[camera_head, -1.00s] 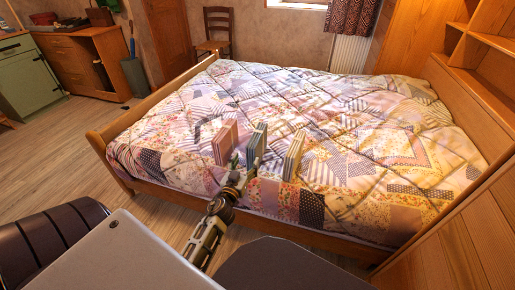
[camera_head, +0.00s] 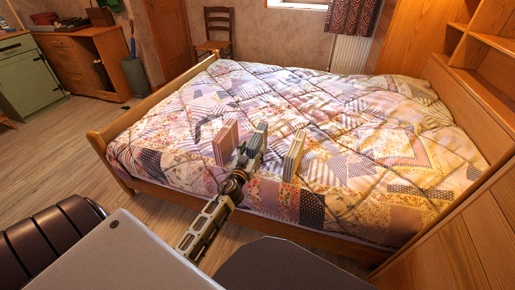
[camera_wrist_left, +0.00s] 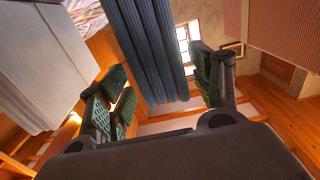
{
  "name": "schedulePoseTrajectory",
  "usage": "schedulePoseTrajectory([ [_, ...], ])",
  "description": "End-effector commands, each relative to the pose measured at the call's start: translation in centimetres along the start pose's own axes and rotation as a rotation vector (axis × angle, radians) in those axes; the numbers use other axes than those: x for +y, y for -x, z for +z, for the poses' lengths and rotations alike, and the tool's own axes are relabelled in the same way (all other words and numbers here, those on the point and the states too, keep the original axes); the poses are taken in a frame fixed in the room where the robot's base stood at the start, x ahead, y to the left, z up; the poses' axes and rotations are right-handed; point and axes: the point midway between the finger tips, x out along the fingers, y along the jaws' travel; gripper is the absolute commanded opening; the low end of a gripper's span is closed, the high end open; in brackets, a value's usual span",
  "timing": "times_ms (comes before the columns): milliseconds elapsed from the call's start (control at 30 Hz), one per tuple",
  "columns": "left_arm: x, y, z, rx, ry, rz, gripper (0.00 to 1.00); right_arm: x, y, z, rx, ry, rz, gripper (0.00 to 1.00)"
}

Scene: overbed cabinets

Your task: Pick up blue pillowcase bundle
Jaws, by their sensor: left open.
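The blue pillowcase bundle (camera_head: 261,130) stands upright on the bed, the middle one of three flat bundles. My left gripper (camera_head: 251,148) is at its near side and hides its lower part in the head view. In the left wrist view, the blue bundle (camera_wrist_left: 150,45) shows ribbed and blue between the two spread fingers of my left gripper (camera_wrist_left: 160,85). I see gaps beside the fingers, so the gripper is open and not clamped on it. My right gripper is not in view.
A pink bundle (camera_head: 226,141) stands close on the left and a pale bundle (camera_head: 294,156) close on the right. The quilted bed (camera_head: 370,130) has free room behind them. A wooden bed rail (camera_head: 290,231) runs along the near side, and shelves (camera_head: 485,50) stand at the right.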

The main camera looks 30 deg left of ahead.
Motion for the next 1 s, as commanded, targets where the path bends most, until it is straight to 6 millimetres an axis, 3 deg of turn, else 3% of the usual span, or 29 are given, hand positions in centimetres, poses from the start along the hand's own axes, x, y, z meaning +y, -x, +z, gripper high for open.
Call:
schedulePoseTrajectory([
  [567, -0.1, -0.6, 0.0, 0.000, 0.000, 0.000, 0.64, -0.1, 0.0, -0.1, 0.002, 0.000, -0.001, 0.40],
  [1000, -0.4, -3.6, -0.1, 0.001, -0.003, -0.001, 0.64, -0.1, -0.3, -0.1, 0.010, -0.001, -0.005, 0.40],
])
